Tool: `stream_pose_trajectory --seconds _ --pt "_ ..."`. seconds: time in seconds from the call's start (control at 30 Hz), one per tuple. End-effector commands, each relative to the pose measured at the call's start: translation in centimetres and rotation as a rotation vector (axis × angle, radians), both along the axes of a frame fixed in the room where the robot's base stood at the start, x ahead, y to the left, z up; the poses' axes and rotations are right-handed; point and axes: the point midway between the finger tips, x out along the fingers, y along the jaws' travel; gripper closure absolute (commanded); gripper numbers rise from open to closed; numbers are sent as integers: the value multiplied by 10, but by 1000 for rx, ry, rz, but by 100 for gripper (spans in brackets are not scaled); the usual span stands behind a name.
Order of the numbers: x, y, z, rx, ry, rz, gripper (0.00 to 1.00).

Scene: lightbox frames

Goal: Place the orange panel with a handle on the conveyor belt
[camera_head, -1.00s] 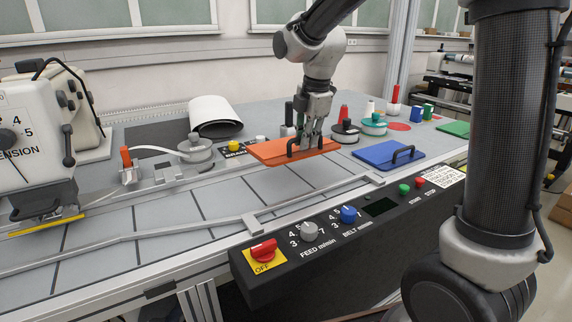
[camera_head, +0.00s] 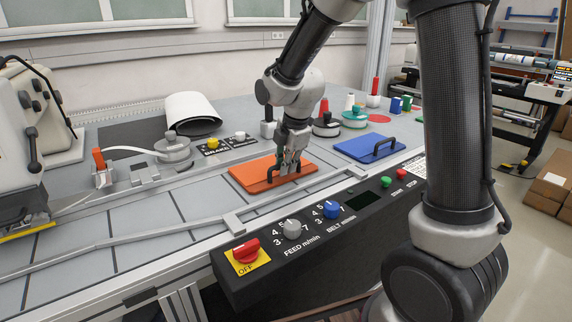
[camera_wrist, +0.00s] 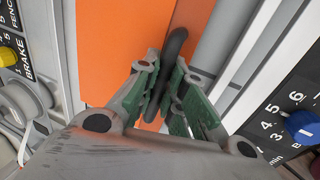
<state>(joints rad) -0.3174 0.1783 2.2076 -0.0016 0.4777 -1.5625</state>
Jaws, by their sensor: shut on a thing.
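The orange panel (camera_head: 252,171) is flat and roughly level at the right end of the grey conveyor belt (camera_head: 140,221). I cannot tell for sure whether its underside touches the belt. My gripper (camera_head: 286,172) is above the panel's right part, shut on its black handle. In the wrist view my gripper (camera_wrist: 168,100) has green finger pads on both sides of the black handle (camera_wrist: 177,45), with the orange panel (camera_wrist: 120,45) beneath. The fingers hide part of the handle.
A blue panel with a black handle (camera_head: 356,148) lies to the right. A guide rail (camera_head: 180,230) runs along the belt's front. The control box (camera_head: 310,245) is in front. Reels and knobs stand behind. The belt left of the orange panel is clear.

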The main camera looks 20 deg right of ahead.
Motion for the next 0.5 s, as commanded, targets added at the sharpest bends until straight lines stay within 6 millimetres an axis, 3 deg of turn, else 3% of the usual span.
stream_pose_trajectory --seconds 0.27,0.3,0.4,0.5 --pt "0 0 -1 0 -1 0 100" --pt "0 0 -1 0 -1 0 84" --pt "0 0 -1 0 -1 0 67" --pt "0 0 -1 0 -1 0 67"
